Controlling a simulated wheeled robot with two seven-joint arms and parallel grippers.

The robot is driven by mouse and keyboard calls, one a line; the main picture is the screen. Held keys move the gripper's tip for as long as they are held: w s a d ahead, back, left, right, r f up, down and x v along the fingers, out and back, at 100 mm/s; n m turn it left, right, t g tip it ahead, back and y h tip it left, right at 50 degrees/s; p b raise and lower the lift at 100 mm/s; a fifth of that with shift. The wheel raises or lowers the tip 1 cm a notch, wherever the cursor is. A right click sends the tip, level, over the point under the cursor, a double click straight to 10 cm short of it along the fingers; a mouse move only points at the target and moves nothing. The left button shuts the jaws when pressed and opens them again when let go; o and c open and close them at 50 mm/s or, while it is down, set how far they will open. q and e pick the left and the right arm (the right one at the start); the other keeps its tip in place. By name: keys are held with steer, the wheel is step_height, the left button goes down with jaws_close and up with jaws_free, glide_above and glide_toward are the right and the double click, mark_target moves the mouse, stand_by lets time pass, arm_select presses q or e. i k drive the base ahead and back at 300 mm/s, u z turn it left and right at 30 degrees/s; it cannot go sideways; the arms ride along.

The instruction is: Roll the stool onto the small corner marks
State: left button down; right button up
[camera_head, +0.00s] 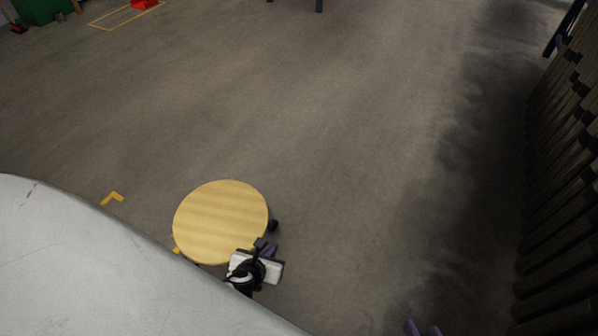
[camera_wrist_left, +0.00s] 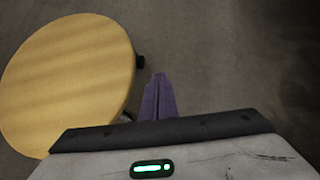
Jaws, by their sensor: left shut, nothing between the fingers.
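The stool (camera_head: 220,220) has a round, light wooden seat and stands on the floor at the lower middle of the head view. A dark caster shows at its right side. The seat also fills the left of the left wrist view (camera_wrist_left: 65,75). One yellow corner mark (camera_head: 113,198) lies on the floor to the left of the stool. Another yellow mark (camera_head: 176,249) peeks out at the seat's lower left edge, mostly hidden. My left gripper (camera_head: 269,248) is shut and empty beside the seat's lower right edge; its purple fingers (camera_wrist_left: 158,97) are together. My right gripper (camera_head: 422,328) shows only two separated purple fingertips at the bottom edge.
A large pale rounded surface (camera_head: 90,265) covers the lower left and hides floor near the stool. A dark ribbed structure (camera_head: 565,190) stands along the right. A yellow floor outline (camera_head: 105,27) with a red object (camera_head: 145,4) is far left. The middle floor is clear.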

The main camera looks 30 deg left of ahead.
mark_target(218, 219)
steer(key=i, duration=3.3)
steer(key=u, duration=3.75)
